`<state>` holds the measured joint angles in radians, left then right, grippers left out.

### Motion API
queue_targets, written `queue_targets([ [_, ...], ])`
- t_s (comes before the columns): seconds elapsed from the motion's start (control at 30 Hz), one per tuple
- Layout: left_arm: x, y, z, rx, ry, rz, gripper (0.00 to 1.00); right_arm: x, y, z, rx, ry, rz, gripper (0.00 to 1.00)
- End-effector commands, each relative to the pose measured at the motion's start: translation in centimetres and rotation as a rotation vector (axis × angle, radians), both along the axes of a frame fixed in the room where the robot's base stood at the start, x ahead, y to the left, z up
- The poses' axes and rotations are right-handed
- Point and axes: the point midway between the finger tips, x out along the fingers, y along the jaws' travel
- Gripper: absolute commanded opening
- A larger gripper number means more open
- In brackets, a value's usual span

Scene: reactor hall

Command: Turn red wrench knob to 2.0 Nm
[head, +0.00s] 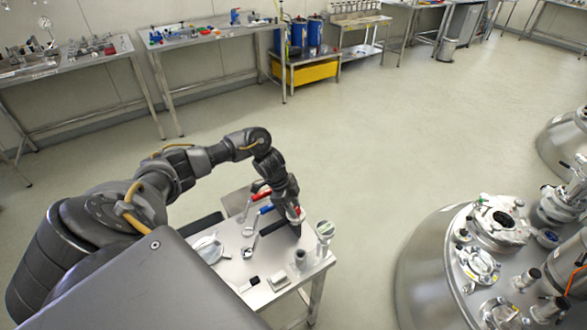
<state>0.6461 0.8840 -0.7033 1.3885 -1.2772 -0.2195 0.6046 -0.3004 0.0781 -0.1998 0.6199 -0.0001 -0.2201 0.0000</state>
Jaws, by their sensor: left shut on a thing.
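A red-handled wrench (260,195) lies at the back left of the small steel table (235,268), its metal end pointing toward the front left. A blue-handled wrench (265,209) lies beside it, nearer the front. A third tool with a dark handle (272,229) lies in front of these and runs under my left gripper (297,228). My left gripper points down over the table's right back part and is shut; a small red part (298,211) shows at its fingers. The fingers hide most of what they hold. I cannot read any torque scale. My right gripper is not in view.
A cup-like metal part (300,258), a white-topped device (324,230) and a clear dish (208,248) stand on the same table. Large steel vessels (430,265) stand to the right. Workbenches (205,38) line the back wall, with open floor between.

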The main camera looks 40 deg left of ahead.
Motion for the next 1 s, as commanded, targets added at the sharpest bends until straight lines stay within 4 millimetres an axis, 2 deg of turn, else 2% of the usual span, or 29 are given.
queue_targets([
  [0.1,0.3,0.0,-0.3,0.0,-0.003,-0.107,0.07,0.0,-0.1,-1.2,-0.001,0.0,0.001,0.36],
  [0.4,0.5,0.0,-0.1,0.0,-0.003,-0.392,0.07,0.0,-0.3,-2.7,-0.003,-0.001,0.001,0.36],
  [1.0,0.7,0.0,0.1,0.002,0.0,-0.895,0.07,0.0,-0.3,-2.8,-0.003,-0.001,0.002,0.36],
])
